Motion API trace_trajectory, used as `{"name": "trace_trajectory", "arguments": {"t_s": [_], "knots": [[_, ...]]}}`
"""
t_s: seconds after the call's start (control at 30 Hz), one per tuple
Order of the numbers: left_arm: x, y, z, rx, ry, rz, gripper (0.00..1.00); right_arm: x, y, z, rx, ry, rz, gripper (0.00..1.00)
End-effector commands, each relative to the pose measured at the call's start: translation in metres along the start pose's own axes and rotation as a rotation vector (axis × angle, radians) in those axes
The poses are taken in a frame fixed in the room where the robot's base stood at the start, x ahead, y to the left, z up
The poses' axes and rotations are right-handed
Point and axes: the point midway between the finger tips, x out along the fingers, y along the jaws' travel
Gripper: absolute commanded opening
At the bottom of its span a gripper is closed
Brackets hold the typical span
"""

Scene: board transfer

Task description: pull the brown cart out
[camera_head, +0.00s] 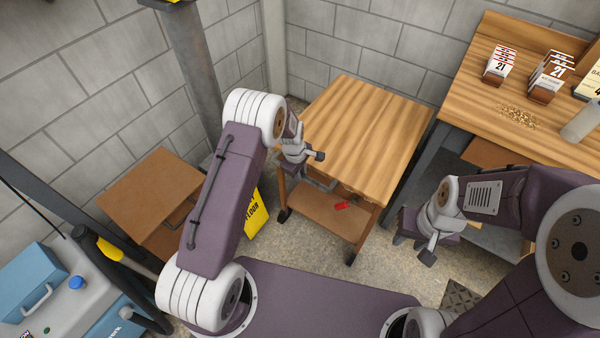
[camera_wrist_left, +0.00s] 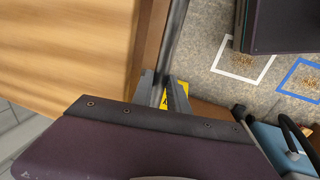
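The brown cart (camera_head: 362,125) has a wooden top, a lower shelf and casters, and stands near the back wall. Its top fills the left of the left wrist view (camera_wrist_left: 65,50). A dark handle bar (camera_wrist_left: 176,35) runs along its edge, and part of it shows below the top in the head view (camera_head: 322,184). My left gripper (camera_head: 303,156) is at the cart's near left edge. In the left wrist view its fingers (camera_wrist_left: 164,95) lie on either side of the bar, with a small gap showing. My right gripper (camera_head: 441,248) is open and empty, right of the cart.
A wooden workbench (camera_head: 460,80) with calendar blocks stands right of the cart. A brown box-like unit (camera_head: 150,195) and a yellow floor sign (camera_head: 256,218) are at the left. A red object (camera_head: 342,206) lies on the lower shelf. Bare floor lies before the cart.

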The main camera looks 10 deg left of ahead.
Motion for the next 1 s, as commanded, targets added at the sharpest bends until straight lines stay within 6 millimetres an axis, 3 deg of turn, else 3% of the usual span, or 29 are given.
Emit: {"name": "trace_trajectory", "arguments": {"t_s": [0.03,0.1,0.43,0.8,1.0], "knots": [[0.000,0.000,0.000,0.001,0.000,0.000,0.25,0.000,0.000,0.000,0.000,0.000,0.000,0.36],[0.000,0.000,0.000,0.001,0.000,0.001,0.41,0.000,0.000,0.000,0.000,0.000,0.000,0.36],[-0.004,0.001,0.000,0.000,0.001,0.002,0.41,-0.001,0.000,0.000,0.000,0.000,0.000,0.36],[-0.078,0.001,0.000,0.000,0.001,0.002,0.41,-0.015,0.000,-0.002,0.000,0.000,0.000,0.36],[-0.091,0.000,0.000,0.000,0.001,0.001,0.41,-0.016,0.000,-0.002,0.000,0.000,0.000,0.36]]}}
